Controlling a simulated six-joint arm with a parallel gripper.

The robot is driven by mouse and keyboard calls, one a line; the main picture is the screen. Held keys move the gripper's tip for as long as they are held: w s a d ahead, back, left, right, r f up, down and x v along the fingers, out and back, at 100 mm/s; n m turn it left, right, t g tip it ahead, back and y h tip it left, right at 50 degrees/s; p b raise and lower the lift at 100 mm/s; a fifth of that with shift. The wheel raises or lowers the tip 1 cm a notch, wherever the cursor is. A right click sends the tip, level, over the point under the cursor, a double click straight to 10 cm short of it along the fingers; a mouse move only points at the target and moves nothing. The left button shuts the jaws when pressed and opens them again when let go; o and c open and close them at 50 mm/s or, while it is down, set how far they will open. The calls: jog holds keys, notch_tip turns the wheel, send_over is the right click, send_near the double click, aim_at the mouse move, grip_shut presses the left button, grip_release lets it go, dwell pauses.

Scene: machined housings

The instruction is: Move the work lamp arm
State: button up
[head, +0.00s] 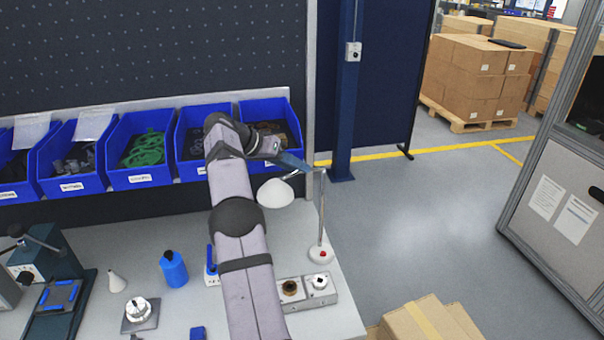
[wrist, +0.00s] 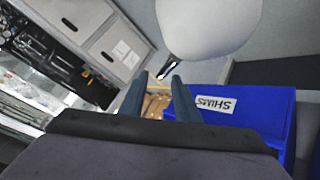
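The work lamp stands at the right end of the bench. Its white shade (head: 275,198) hangs left of a thin upright post (head: 321,215), which rises from a round white base (head: 321,253) with a red button. The shade also fills the upper part of the wrist view (wrist: 207,22). My gripper (head: 312,170) is at the top of the lamp, by the lamp arm above the shade. In the wrist view its two blue fingers (wrist: 156,78) stand apart with a gap between them. A short thin piece of the lamp shows near the fingertips; whether it touches them is unclear.
A row of blue bins (head: 142,180) stands along the back of the bench; one labelled SHIMS (wrist: 215,103) is close to my fingers. A blue bottle (head: 173,270) and a small block with two round fittings (head: 305,291) are on the bench. Cardboard boxes (head: 430,322) stand beyond its right edge.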

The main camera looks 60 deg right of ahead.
jog(key=shift+v, duration=1.7)
